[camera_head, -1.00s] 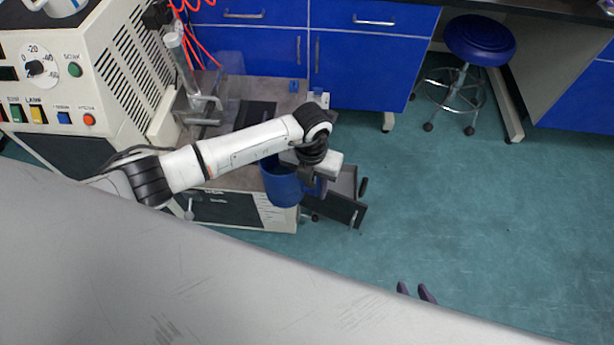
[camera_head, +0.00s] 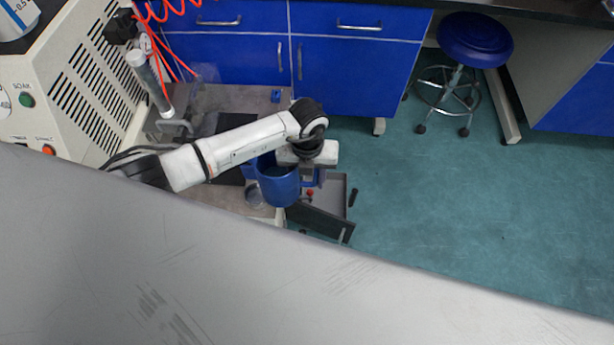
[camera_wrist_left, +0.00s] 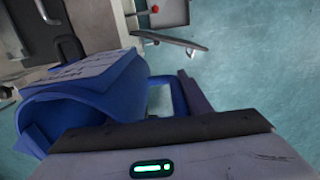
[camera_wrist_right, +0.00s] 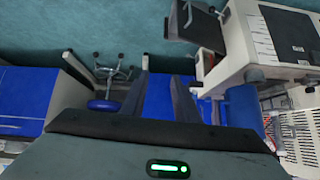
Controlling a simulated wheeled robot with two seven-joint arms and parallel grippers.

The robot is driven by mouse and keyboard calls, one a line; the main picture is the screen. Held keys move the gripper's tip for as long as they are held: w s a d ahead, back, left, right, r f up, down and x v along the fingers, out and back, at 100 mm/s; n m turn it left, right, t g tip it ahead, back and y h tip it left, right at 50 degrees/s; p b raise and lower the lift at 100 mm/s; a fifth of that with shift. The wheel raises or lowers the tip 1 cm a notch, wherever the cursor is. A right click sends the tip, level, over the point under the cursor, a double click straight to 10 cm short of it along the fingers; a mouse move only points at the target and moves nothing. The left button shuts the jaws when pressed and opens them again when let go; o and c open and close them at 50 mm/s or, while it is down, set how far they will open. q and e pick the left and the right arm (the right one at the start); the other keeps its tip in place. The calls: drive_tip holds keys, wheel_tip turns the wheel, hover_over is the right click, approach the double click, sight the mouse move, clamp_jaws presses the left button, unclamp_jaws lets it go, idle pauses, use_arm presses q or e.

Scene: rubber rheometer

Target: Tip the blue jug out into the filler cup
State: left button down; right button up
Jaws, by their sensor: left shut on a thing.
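The blue jug (camera_head: 278,185) hangs in front of the machine, its open top facing up toward the head camera. My left gripper (camera_head: 314,177) is at the jug's handle side, on the right, and is shut on the handle. In the left wrist view the jug (camera_wrist_left: 100,92) fills the left, with a pale label and the handle (camera_wrist_left: 178,95) by a dark finger. A round grey cup-like thing (camera_head: 254,196) shows partly behind the jug; I cannot tell whether it is the filler cup. My right gripper (camera_wrist_right: 163,90) shows only in its own wrist view, fingers apart and empty.
The machine's cream housing (camera_head: 70,95) stands at left, with a clear cylinder (camera_head: 150,83) and red hoses. A dark hinged panel (camera_head: 322,224) juts out below the jug. A blue stool (camera_head: 475,42) and open floor lie at right.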

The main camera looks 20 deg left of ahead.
use_arm(q)
drive_tip(key=shift+w+r, duration=0.2)
drive_tip(key=shift+w, duration=0.05)
